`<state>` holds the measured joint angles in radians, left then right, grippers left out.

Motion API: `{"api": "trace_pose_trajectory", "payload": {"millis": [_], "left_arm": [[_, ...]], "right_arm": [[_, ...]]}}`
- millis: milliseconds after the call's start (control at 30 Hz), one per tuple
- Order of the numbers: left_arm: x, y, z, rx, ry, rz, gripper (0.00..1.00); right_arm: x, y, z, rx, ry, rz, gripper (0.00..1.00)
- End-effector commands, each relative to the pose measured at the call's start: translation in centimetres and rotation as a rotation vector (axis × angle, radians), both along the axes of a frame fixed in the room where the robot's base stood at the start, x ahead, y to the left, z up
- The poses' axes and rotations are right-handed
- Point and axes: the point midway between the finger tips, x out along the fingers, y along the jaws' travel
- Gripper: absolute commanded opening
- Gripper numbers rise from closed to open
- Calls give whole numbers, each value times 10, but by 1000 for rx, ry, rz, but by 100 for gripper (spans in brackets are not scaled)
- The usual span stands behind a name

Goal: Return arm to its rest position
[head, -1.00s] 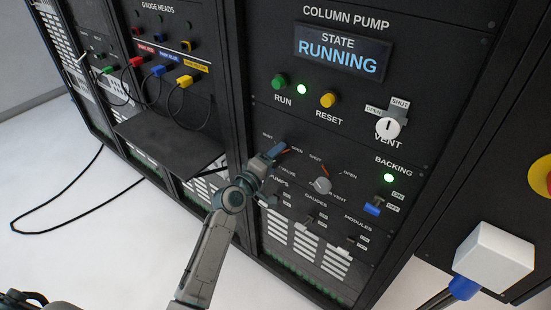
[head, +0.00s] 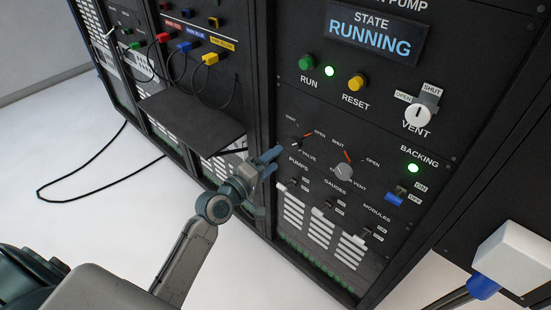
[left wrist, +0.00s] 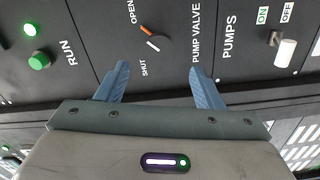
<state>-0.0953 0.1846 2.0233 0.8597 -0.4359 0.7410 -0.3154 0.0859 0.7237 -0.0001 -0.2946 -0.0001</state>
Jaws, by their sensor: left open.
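My left gripper (head: 272,169) is open and empty, in front of the lower column pump panel (head: 330,115). Its two blue fingers also show in the left wrist view (left wrist: 158,70), spread apart and clear of the controls. The pump valve knob (left wrist: 150,38), with an orange and white pointer, lies beyond the fingertips there; in the head view it is small, just right of the upper finger.
The vent valve knob (head: 343,171), a blue backing switch (head: 395,196) and the vent key knob (head: 417,115) stick out of the panel. A black shelf (head: 190,118) juts out left of the gripper.

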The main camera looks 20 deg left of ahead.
Motion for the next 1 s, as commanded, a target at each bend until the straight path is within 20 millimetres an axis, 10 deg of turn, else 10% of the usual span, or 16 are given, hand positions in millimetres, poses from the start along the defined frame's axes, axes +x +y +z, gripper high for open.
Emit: {"api": "trace_pose_trajectory", "payload": {"millis": [467, 767, 1000], "left_arm": [[3, 4, -21, 31, 29, 14, 61], [-16, 39, -214, 371, 300, 76, 61], [-97, 64, -379, 700, 549, 2, 61]], "right_arm": [[-8, 9, -2, 10, 9, -4, 36], [-6, 5, -2, 6, 8, -3, 36], [1, 1, -1, 1, 0, -1, 36]]}}
